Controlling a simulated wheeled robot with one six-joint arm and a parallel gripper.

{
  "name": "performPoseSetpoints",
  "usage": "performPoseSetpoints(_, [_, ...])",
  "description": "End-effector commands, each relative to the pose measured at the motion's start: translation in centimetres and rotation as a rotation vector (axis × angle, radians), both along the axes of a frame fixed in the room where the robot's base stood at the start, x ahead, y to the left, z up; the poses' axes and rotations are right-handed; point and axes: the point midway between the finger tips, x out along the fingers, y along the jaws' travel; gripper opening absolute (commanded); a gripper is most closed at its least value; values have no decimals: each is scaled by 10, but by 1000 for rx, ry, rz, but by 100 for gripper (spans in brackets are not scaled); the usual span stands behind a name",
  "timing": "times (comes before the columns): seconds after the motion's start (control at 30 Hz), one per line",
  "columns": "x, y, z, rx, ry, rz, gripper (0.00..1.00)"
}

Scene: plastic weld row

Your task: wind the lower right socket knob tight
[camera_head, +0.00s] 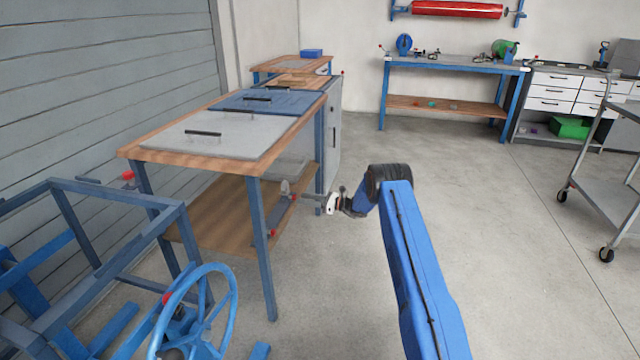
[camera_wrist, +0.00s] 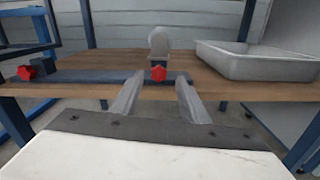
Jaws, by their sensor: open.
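In the wrist view a red lobed knob (camera_wrist: 158,73) sits on a blue bar (camera_wrist: 90,76) at the front of the wooden lower shelf. It shows between the fingertips of my open gripper (camera_wrist: 160,80). I see a gap on both sides, and cannot tell whether the tips reach past it. A rounded grey piece (camera_wrist: 160,42) stands upright just behind the knob. A second red knob (camera_wrist: 26,73) is at the far left of the bar. In the head view the near knob (camera_head: 294,197) is small, by my gripper (camera_head: 303,196), and the other knob (camera_head: 272,233) is near the table leg.
A grey metal tray (camera_wrist: 255,62) lies on the shelf to the right. The workbench top (camera_head: 185,160) with grey and blue panels is above the shelf. A blue handwheel (camera_head: 195,310) and frame stand at lower left. The floor right of the bench is open.

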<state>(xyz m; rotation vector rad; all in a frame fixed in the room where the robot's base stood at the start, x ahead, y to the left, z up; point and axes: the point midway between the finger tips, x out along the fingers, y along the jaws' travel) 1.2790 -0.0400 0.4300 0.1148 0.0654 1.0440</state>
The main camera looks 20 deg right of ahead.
Motion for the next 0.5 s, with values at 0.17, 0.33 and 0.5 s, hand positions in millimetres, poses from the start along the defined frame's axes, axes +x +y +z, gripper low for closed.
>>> performPoseSetpoints(0.17, [-14,-25,1,-2,-1,0,41])
performPoseSetpoints(0.33, [-28,-48,0,-1,-2,-1,41])
performPoseSetpoints(0.5, [-42,-72,0,-2,-3,0,41])
